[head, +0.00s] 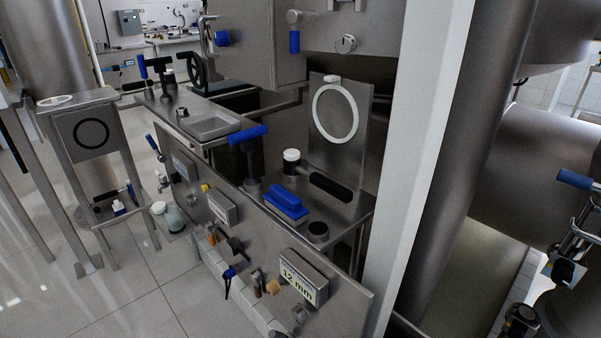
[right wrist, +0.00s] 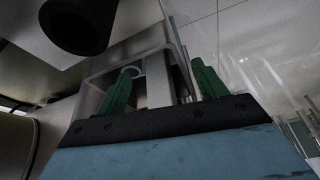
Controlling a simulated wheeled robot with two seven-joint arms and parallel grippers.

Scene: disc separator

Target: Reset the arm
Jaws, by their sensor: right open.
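My right gripper (right wrist: 166,74) shows in the right wrist view, with two green fingers standing well apart on a black mount and blue-grey body. It is open, and I see nothing held between the fingers. A pale metal frame or bracket (right wrist: 158,78) shows behind and between the fingers; I cannot tell whether they touch it. I cannot make out either gripper in the head view. My left gripper is in neither view.
A steel bench (head: 340,205) holds a blue brush (head: 287,204) and a black-handled tool (head: 330,187). A white ring (head: 335,113) hangs on a plate above. A pale post (head: 420,150) stands right of it. A small stand (head: 80,103) is at left. Tiled floor (head: 130,270) is open at front left.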

